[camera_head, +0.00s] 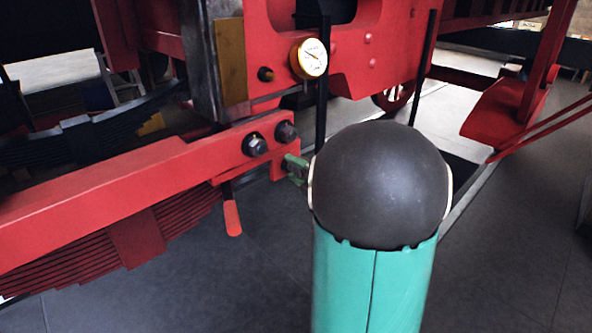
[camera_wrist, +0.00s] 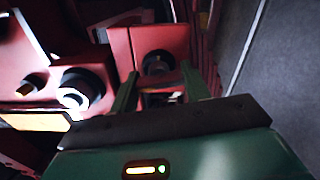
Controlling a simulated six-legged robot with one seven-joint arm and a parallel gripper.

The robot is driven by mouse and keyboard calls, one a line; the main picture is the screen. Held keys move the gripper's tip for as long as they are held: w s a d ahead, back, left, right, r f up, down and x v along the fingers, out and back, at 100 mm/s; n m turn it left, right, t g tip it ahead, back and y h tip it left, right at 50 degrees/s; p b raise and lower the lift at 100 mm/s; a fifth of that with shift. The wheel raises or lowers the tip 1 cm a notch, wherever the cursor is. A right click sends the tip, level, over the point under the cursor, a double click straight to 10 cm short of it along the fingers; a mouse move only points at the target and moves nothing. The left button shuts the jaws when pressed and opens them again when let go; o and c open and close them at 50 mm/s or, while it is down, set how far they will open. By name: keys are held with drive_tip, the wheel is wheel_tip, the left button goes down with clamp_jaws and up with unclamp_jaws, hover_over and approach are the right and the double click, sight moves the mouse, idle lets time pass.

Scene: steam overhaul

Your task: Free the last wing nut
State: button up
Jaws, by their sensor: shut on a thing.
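My gripper (camera_head: 296,168) shows in the head view as green fingers at the small red plate under the end of the red beam (camera_head: 120,185). In the wrist view my gripper (camera_wrist: 160,72) has its two green fingers on either side of a dark fitting (camera_wrist: 158,62) on a red plate. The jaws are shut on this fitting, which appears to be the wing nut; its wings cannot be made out. In the head view my dark round wrist and the fingers hide most of it.
A brass-rimmed gauge (camera_head: 309,58) sits above on the red frame. A red handle (camera_head: 231,212) hangs below. The grey floor (camera_head: 240,290) is clear.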

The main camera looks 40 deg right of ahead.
drive_tip(key=shift+w+f+n, duration=0.1)
drive_tip(key=shift+n, duration=0.7)
drive_tip(key=o, duration=1)
drive_tip(key=s, duration=1.4)
drive_tip(key=shift+d, duration=0.2)
